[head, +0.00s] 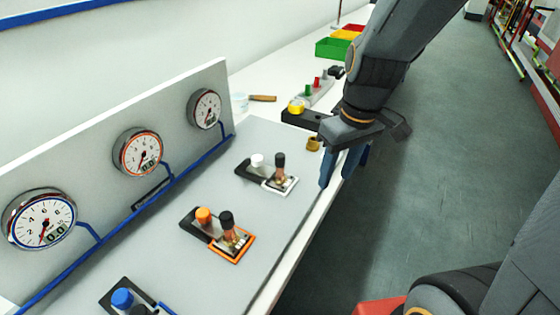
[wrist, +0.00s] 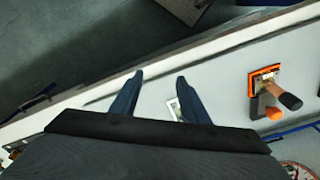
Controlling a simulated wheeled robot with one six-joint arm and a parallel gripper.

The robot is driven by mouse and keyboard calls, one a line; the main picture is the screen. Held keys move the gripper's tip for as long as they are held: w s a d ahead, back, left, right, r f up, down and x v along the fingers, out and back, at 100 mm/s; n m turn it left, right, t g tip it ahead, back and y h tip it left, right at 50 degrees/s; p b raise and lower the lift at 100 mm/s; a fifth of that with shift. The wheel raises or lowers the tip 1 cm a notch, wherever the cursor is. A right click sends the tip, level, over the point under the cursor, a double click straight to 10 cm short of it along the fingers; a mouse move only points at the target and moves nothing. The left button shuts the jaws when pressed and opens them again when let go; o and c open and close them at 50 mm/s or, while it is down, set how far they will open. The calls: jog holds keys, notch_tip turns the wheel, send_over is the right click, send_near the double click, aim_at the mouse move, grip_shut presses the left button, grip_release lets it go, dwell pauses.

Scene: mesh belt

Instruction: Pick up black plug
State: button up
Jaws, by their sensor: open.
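Several black-topped upright pieces stand on the grey panel, and I cannot tell which is the black plug. One, with a copper-coloured lower part, stands on the white-framed plate (head: 280,161), beside a white knob (head: 257,160). Another stands on the orange-framed plate (head: 227,219), beside an orange knob (head: 204,215); it also shows at the right of the wrist view (wrist: 290,101). My gripper (head: 344,166) is open and empty at the panel's right edge, right of the white-framed plate. In the wrist view its blue fingers (wrist: 160,78) are apart; the white-framed plate (wrist: 173,108) is partly hidden behind them.
Three round gauges (head: 138,152) sit on an upright board left of the panel (head: 180,265). A blue knob (head: 122,298) is at the near end. A yellow button box (head: 296,107) and green bin (head: 332,48) stand farther back. Open floor (head: 440,150) lies right.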

aim_at(280, 155)
jog(key=w+a+r+n+y, duration=0.3)
jog(key=w+a+r+n, duration=0.5)
jog(key=n, duration=0.5)
jog(key=shift+g+y, duration=0.3)
jog(key=shift+g, duration=0.2)
jog(key=shift+s+a+p+x, duration=0.1)
jog(key=shift+s+p+x, duration=0.2)
jog(key=shift+x, duration=1.2)
jog(key=shift+s+a+p+x, duration=0.15)
jog(key=shift+p+x, duration=0.3)
jog(key=shift+x, duration=1.1)
jog(key=shift+s+d+p+x, duration=0.1)
jog(key=shift+s+p+x, duration=0.2)
jog(key=shift+x, duration=1.2)
jog(key=shift+w+r, duration=0.1)
jog(key=shift+r, duration=0.05)
grip_shut()
jog(key=shift+r, duration=0.1)
